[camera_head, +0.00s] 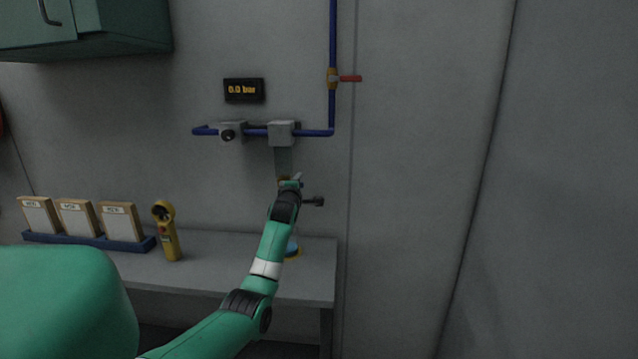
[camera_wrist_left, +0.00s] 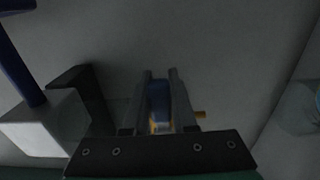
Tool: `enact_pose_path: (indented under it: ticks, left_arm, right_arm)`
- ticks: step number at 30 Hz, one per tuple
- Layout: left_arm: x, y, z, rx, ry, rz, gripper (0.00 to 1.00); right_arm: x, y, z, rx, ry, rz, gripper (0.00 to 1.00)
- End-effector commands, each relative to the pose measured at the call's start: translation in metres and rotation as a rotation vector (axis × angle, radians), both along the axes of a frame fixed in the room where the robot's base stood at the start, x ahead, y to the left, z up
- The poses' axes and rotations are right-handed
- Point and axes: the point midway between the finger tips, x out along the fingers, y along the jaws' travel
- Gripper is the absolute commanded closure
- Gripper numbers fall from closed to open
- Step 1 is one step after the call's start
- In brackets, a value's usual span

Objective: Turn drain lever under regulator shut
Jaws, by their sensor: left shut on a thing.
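The regulator (camera_head: 281,133) is a grey box on a blue wall pipe, with a darker grey body (camera_head: 283,160) hanging below it. In the left wrist view a grey box (camera_wrist_left: 45,125) with a blue pipe shows at the left. My left gripper (camera_head: 292,181) is just below the hanging body. In the left wrist view my left gripper (camera_wrist_left: 160,95) is shut on a blue drain lever (camera_wrist_left: 160,98) between its two fingers. Brass-coloured parts (camera_wrist_left: 200,114) show beside it. The lever is mostly hidden by my gripper in the head view. My right gripper is not in view.
A gauge display (camera_head: 244,90) reads 0.0 bar. A red-handled valve (camera_head: 349,78) sits on the upright pipe. Below is a grey bench (camera_head: 215,268) with a yellow handheld device (camera_head: 167,232) and boxes in a blue tray (camera_head: 90,241). The wall at right is clear.

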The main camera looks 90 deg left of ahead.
Motion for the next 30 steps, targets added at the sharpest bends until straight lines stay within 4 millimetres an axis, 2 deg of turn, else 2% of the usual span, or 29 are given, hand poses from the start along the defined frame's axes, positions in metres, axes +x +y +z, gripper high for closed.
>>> enact_pose_path:
  ticks: [2,3,8,20,26,30]
  left_arm:
    - [0.0,0.0,0.001,0.0,-0.004,-0.001,1.0]
    - [0.0,0.0,0.001,0.0,-0.004,-0.001,0.73]
    - [0.0,0.0,0.001,0.001,-0.002,-0.001,0.45]
    - [0.0,-0.005,0.001,0.001,0.0,0.0,0.45]
    - [-0.004,-0.03,0.003,0.001,0.0,-0.001,0.45]
    - [-0.009,-0.058,0.003,0.002,0.0,-0.002,0.45]
  right_arm:
    - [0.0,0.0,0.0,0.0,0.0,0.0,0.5]
    - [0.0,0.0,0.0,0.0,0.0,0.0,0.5]
    - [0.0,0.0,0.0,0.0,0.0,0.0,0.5]
    - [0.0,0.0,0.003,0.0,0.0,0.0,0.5]
    - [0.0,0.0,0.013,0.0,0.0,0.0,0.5]
    - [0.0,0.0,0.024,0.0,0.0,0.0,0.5]
